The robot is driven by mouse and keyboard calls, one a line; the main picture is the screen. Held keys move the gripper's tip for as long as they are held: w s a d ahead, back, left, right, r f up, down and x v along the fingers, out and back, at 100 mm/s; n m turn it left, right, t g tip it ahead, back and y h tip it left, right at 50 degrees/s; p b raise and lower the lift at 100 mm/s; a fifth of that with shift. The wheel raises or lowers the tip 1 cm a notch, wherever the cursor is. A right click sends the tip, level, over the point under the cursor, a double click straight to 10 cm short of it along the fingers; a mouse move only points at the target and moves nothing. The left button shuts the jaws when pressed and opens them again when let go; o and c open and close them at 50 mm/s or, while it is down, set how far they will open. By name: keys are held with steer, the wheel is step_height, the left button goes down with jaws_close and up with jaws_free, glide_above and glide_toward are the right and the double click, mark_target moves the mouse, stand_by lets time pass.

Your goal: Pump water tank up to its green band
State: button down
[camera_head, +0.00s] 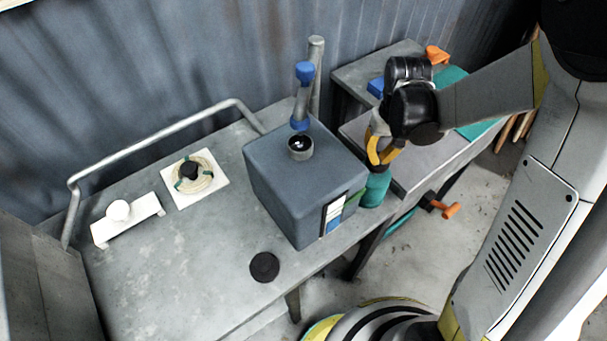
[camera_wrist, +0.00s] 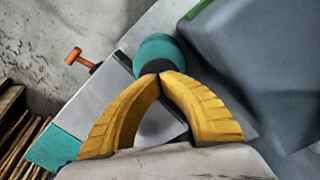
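The water tank (camera_head: 290,190) is a dark blue-grey box on the metal bench, with a round dark opening (camera_head: 300,146) on top. Its front carries a black and white gauge panel (camera_head: 333,214) with a green strip beside it; the water level is too small to read. A teal bulb-like cylinder (camera_head: 375,191) stands right beside the tank and shows in the wrist view (camera_wrist: 160,50) with a dark part at its near end. My gripper (camera_head: 376,160) is just above it. Its yellow fingertips (camera_wrist: 161,74) meet or nearly meet, with nothing clearly held between them.
A blue-knobbed upright piece (camera_head: 302,98) stands behind the opening. A black disc (camera_head: 264,267) lies on the bench in front. A coil on a white plate (camera_head: 209,192) and a white block with a knob (camera_head: 127,219) lie left. An orange-handled tool (camera_head: 449,210) sticks out at right.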

steer(key=shift+f+b, duration=0.7)
steer(key=shift+f, duration=0.25)
step_height(320, 180, up, 8)
steer(key=p, duration=0.6)
steer(key=shift+r, duration=0.25)
steer(key=shift+f, duration=0.1)
steer(key=shift+f+b, duration=3.65)
steer(key=shift+f, duration=0.5)
step_height(320, 180, up, 8)
steer(key=p, duration=0.6)
steer(key=shift+r, duration=0.2)
steer(key=shift+f, duration=0.1)
